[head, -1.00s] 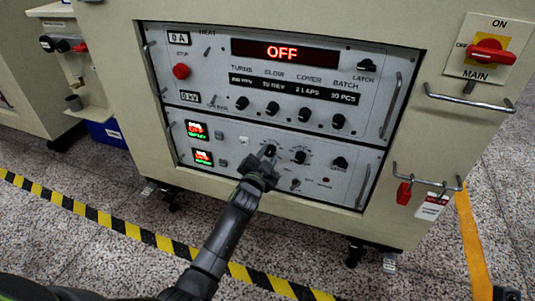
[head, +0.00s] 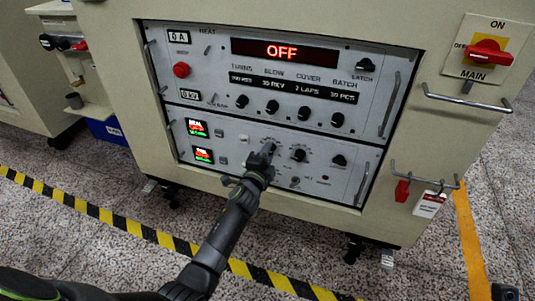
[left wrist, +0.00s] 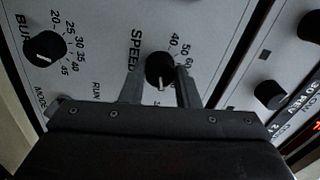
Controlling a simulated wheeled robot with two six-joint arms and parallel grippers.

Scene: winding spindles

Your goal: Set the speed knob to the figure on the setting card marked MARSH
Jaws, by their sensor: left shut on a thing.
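My left gripper (left wrist: 160,88) is shut on the knob, one finger on each side. In the head view my left gripper (head: 266,156) is at the lower panel and covers most of the knob. I cannot make out a card marked MARSH.
The lower panel (head: 230,162) carries other knobs close by on the right. The upper panel has a red OFF display (head: 284,50) and a row of knobs. A red MAIN switch (head: 489,53) and hanging tags (head: 429,204) are at the right. Metal handles stick out.

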